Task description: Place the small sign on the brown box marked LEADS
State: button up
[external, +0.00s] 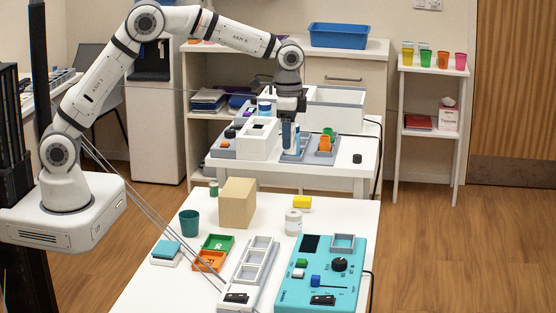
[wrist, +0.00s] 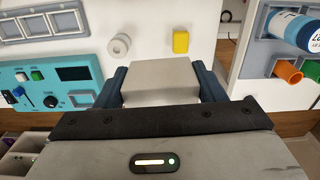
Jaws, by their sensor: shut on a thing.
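My gripper (external: 291,138) points down and, in the external view, appears in front of the far table. In the wrist view its two dark blue fingers (wrist: 163,88) are shut on a pale grey-beige block-like thing, which I take to be the small sign (wrist: 160,76). No writing shows on its visible side. I cannot make it out clearly in the external view. The brown box (external: 237,205) stands upright on the near white table, lower left of the gripper in the picture. Its top looks bare. I cannot read any marking on it. I do not see this box in the wrist view.
A white can (external: 293,222) and a yellow block (external: 303,202) stand right of the box, a dark green cup (external: 190,223) left of it. A teal panel (external: 325,275) and a white tray unit (external: 250,270) fill the table's front. The far table holds trays and an orange cup (external: 325,144).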

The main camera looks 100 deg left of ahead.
send_over(236, 187)
jog(key=shift+m, duration=0.3)
notch_tip(236, 187, down, 10)
jog(key=shift+f+p, duration=0.1)
jog(key=shift+p, duration=0.25)
jog(key=shift+f, duration=0.1)
jog(key=shift+f, duration=0.15)
jog(key=o, duration=1)
